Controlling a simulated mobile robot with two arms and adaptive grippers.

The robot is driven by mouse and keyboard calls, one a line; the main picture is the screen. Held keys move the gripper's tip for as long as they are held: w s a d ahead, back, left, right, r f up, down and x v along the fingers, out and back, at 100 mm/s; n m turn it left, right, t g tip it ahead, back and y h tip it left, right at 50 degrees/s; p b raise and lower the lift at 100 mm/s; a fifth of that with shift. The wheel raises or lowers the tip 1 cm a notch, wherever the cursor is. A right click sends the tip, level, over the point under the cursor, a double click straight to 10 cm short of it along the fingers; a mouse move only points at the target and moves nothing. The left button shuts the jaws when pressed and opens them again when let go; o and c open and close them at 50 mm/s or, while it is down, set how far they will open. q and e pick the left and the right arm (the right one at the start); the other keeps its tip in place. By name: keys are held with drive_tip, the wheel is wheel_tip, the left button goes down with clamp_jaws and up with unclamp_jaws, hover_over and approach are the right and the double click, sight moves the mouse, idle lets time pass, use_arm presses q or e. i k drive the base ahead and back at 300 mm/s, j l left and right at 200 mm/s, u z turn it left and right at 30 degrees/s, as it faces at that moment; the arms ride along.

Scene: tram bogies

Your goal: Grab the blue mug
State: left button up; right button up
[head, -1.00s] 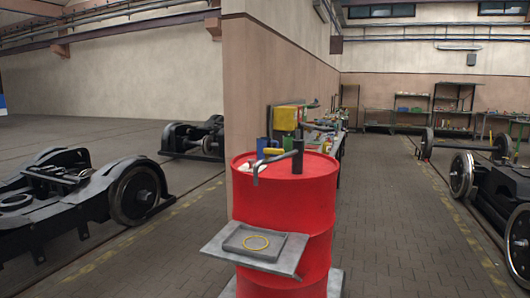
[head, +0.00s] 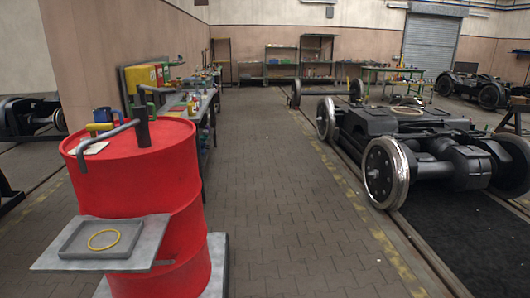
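A small blue object (head: 102,114), which looks like a mug, shows at the far left edge of the red barrel's top (head: 135,150) in the head view. Its lower part is hidden behind a yellow item (head: 98,127), and I cannot tell whether it stands on the barrel or behind it. A dark bent metal pipe (head: 115,133) with a black upright part lies across the barrel top. Neither of my grippers is in view.
A grey tray (head: 72,240) with a yellow ring juts out from the barrel's front. A cluttered workbench (head: 205,105) runs along the wall behind it. Wheeled bogies (head: 420,150) stand on rails at the right. The paved aisle (head: 270,200) between is clear.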

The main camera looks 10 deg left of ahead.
sight(101, 115)
drive_tip(key=i+l+z, duration=0.2)
drive_tip(key=i, duration=0.8)
drive_tip(key=i+l+z, duration=0.2)
drive_tip(key=i, duration=0.85)
drive_tip(key=i+j+u, duration=0.15)
drive_tip(key=i+u, duration=0.25)
drive_tip(key=i, duration=0.55)
drive_tip(key=i+l+u, duration=0.15)
drive_tip(key=i+u, duration=0.25)
drive_tip(key=i, duration=0.5)
drive_tip(key=i+u, duration=0.15)
drive_tip(key=i, duration=0.3)
drive_tip(key=i+u, duration=0.15)
drive_tip(key=i, duration=0.3)
drive_tip(key=i+l+u, duration=0.15)
drive_tip(key=i, duration=0.35)
drive_tip(key=i+l+u, duration=0.15)
drive_tip(key=i, duration=0.3)
drive_tip(key=i+j+u, duration=0.2)
drive_tip(key=u, duration=0.2)
drive_tip(key=i+j+u, duration=0.1)
drive_tip(key=i+u, duration=0.55)
drive_tip(key=u, duration=0.2)
drive_tip(key=i+u, duration=0.4)
drive_tip(key=i+l+u, duration=0.2)
drive_tip(key=u, duration=0.25)
